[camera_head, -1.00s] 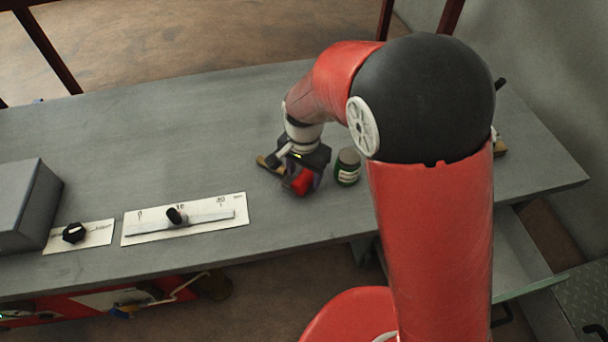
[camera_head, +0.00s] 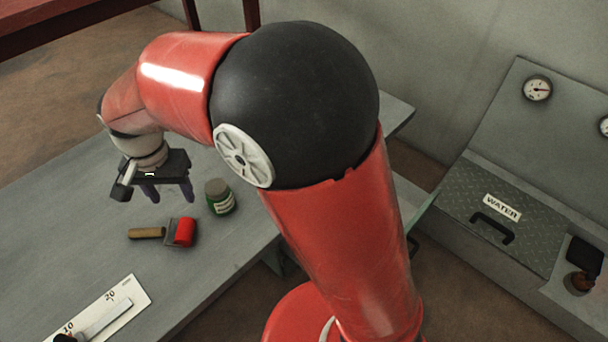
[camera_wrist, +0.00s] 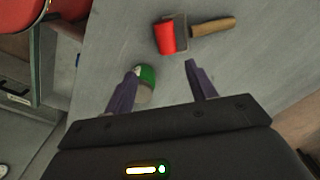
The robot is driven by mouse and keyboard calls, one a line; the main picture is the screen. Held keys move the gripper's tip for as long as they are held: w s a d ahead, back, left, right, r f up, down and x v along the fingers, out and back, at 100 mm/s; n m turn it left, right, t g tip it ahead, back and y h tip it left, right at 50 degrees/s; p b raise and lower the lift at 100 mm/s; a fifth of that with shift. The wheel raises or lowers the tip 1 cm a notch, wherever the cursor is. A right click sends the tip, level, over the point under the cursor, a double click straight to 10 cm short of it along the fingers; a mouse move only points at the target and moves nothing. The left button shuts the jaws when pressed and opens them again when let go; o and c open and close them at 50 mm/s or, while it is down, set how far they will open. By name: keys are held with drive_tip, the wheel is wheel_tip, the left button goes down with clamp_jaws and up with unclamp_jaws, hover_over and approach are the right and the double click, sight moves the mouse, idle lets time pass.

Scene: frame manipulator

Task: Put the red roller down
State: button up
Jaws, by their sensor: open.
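The red roller (camera_head: 182,232) lies on the grey table, with its wooden handle (camera_head: 146,233) pointing left in the head view. It also shows in the wrist view (camera_wrist: 170,37), beyond the fingertips, with the handle to the right. My gripper (camera_head: 167,194) is open and empty, raised above the table behind the roller and apart from it. In the wrist view its two purple fingers (camera_wrist: 162,72) are spread, with nothing held between them.
A green jar with a pale lid (camera_head: 220,197) stands on the table right of the roller. A white slider scale (camera_head: 118,303) lies nearer the front edge. A chest marked WATER (camera_head: 505,225) and a gauge panel (camera_head: 538,89) are at the right.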

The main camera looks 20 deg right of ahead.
drive_tip(key=s+d+r+t+y, duration=0.1)
drive_tip(key=d+r, duration=0.5)
drive_tip(key=d, duration=0.5)
drive_tip(key=s+d+r+n+t, duration=0.1)
drive_tip(key=s+d+t, duration=0.1)
drive_tip(key=s+d, duration=0.4)
drive_tip(key=s+d+r+n+t+h, duration=0.1)
drive_tip(key=s+d+r+n+t, duration=0.1)
drive_tip(key=s+d, duration=0.4)
drive_tip(key=d, duration=0.5)
drive_tip(key=shift+s+r, duration=0.2)
drive_tip(key=shift+s, duration=0.05)
